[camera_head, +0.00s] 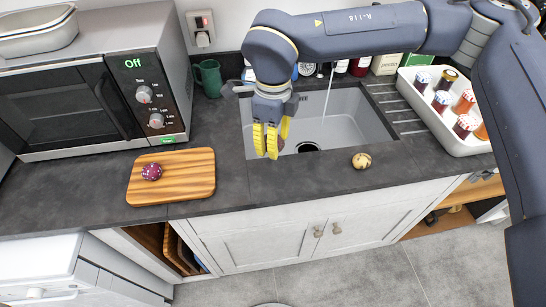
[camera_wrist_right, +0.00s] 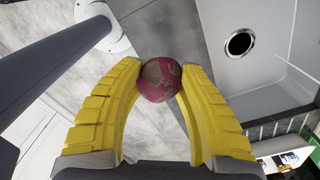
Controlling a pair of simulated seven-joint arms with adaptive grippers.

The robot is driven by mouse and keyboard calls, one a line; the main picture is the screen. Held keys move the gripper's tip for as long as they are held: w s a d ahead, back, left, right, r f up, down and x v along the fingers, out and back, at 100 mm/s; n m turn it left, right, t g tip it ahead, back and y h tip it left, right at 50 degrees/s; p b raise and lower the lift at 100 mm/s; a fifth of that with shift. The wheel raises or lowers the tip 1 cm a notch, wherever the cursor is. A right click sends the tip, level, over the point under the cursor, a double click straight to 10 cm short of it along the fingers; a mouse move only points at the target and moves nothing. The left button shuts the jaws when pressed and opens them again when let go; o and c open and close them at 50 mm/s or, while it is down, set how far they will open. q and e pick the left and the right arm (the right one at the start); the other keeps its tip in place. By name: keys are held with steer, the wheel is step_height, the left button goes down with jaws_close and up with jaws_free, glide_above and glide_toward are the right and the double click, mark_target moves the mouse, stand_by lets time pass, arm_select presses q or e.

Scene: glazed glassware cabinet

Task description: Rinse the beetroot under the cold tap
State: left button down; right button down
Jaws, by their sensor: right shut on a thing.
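My right gripper (camera_head: 267,150), with yellow fingers, is over the left front part of the sink (camera_head: 345,130). It is shut on a round, dark red beetroot with brownish patches (camera_wrist_right: 159,79), which sits between the fingertips in the right wrist view. In the head view the fingers hide most of it. A thin pale line (camera_head: 327,92), which looks like a stream of water, drops into the sink to the right of the gripper, apart from the beetroot. The tap itself is mostly hidden behind my arm. My left gripper is not in view.
A wooden board (camera_head: 197,180) holds a purple, pale-speckled round thing (camera_head: 151,172). A microwave (camera_head: 95,95) and green mug (camera_head: 208,77) stand left; a white tray of jars (camera_head: 450,130) stands right.

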step_height(320, 180, up, 6)
steer(key=shift+f, duration=0.25)
steer(key=shift+s, duration=0.1)
steer(key=f, duration=0.1)
steer(key=f+t, duration=0.1)
steer(key=shift+s+d+f+y, duration=0.2)
steer(key=shift+d+f+y, duration=0.1)
steer(key=shift+d, duration=0.1)
steer(key=w+d+f+m+t, duration=0.2)
steer(key=w+d+f+m, duration=0.45)
steer(key=w+f, duration=0.7)
steer(key=w+d+f+m+t+h, duration=0.1)
steer(key=w+d+m+t, duration=0.1)
steer(key=w+d, duration=0.9)
steer(key=shift+w+d+f+t+h, duration=0.3)
steer(key=shift+w+d+f+h, duration=0.1)
steer(key=shift+w, duration=0.8)
steer(key=shift+w+m, duration=0.15)
steer(key=shift+m, duration=0.1)
